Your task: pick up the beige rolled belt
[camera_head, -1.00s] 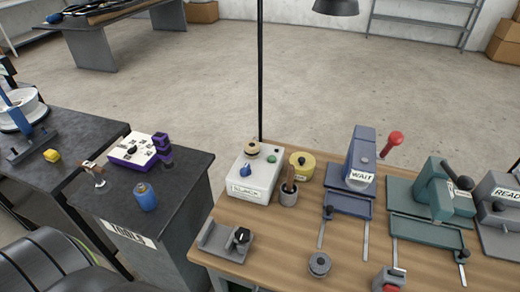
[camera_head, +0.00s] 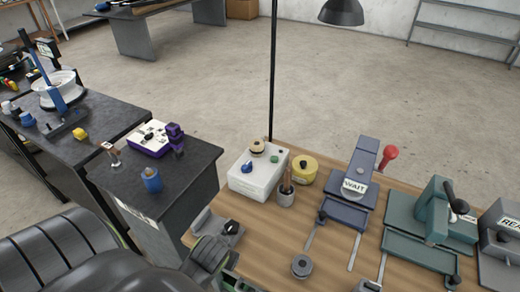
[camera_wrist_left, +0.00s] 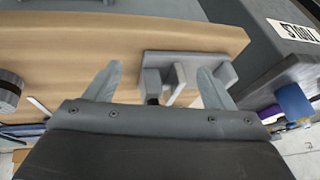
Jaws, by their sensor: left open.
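My left gripper shows at the lower edge of the head view (camera_head: 212,256), in front of the white box and apart from the roll. In the left wrist view my left gripper (camera_wrist_left: 158,80) is open, with nothing held between its fingers. A grey metal holder (camera_wrist_left: 215,68) lies beyond the fingertips there. The beige roll does not show clearly in the wrist view. My right gripper is out of view.
A blue press (camera_head: 352,190) is further right. The dark cabinet (camera_head: 160,185) stands left, across a gap.

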